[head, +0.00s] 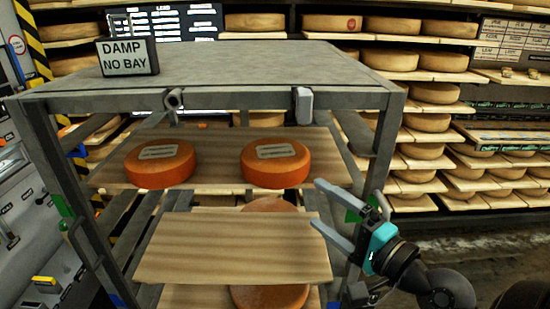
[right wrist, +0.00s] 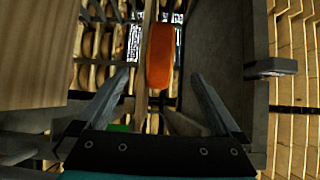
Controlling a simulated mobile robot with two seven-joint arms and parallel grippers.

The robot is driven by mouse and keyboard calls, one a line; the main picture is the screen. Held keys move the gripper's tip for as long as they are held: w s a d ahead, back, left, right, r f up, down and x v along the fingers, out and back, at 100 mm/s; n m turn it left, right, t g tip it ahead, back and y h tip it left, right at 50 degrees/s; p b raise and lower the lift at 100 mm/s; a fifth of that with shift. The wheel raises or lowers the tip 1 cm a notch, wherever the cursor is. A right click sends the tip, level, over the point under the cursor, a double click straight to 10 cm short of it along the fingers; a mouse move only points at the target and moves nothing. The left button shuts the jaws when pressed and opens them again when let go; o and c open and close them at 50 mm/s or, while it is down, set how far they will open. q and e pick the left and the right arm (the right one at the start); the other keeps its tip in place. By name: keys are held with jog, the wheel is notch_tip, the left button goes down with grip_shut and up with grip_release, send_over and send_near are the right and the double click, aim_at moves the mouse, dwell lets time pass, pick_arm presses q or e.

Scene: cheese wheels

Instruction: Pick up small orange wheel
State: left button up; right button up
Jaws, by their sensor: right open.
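Two orange wheels with pale labels on top sit on the upper wooden board (head: 218,180) of the grey rack. The left orange wheel (head: 160,175) and the right orange wheel (head: 275,176) look much alike in size, so I cannot tell which is the small one. My right gripper (head: 318,203) is open and empty, just right of and a little below the right wheel, apart from it. In the right wrist view, an orange wheel (right wrist: 160,58) shows edge-on, ahead between the open fingers (right wrist: 161,76). My left gripper is out of view.
The rack's right post (head: 385,140) stands close to my right arm. A "DAMP NO BAY" sign (head: 127,57) stands on the rack top (head: 240,70).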

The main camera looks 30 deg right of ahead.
aim_at(284, 178)
jog(key=w+p, duration=0.1)
jog(key=w, duration=0.4)
jog(key=shift+w+a+r+p, duration=0.1)
jog(key=shift+a+r+p, duration=0.1)
jog(key=shift+p, duration=0.2)
jog(key=shift+w+a+p, duration=0.25)
jog(key=shift+w+p, duration=0.1)
jog(key=shift+w, duration=0.85)
jog(key=shift+w+a+p, duration=0.25)
jog(key=shift+w+p, duration=0.1)
jog(key=shift+w, duration=0.8)
jog(key=shift+w+a, duration=0.1)
jog(key=shift+w, duration=0.55)
grip_shut()
jog(key=shift+w+r, duration=0.1)
jog(key=shift+r, duration=0.2)
